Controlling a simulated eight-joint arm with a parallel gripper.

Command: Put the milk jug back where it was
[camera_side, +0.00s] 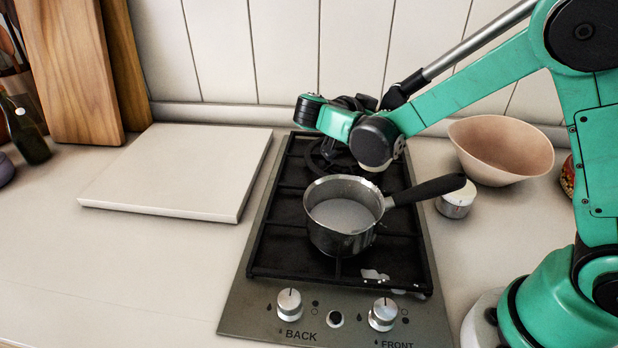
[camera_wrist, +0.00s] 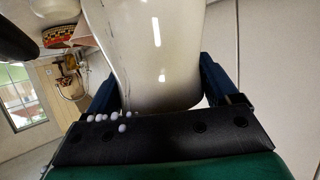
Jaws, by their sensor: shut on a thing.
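The milk jug (camera_wrist: 150,50) is glossy and cream-white. In the wrist view it fills the upper middle, between the two dark fingers of my gripper (camera_wrist: 160,82), which is shut on it. In the side view my wrist (camera_side: 345,122) is over the back of the hob, behind the saucepan. I cannot clearly make out the jug or fingers there. The steel saucepan (camera_side: 318,220) stands on the hob with pale, milk-like liquid (camera_side: 343,214) in it. Several small whitish drops (camera_wrist: 102,118) show by my gripper in the wrist view.
The hob (camera_side: 262,262) has white splashes (camera_side: 375,275) near its front. The saucepan's black handle (camera_side: 430,190) points right. A pink-beige bowl (camera_side: 500,150) and small white-topped pot (camera_side: 457,199) are at right. A pale board (camera_side: 180,172) lies left; the counter before it is clear.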

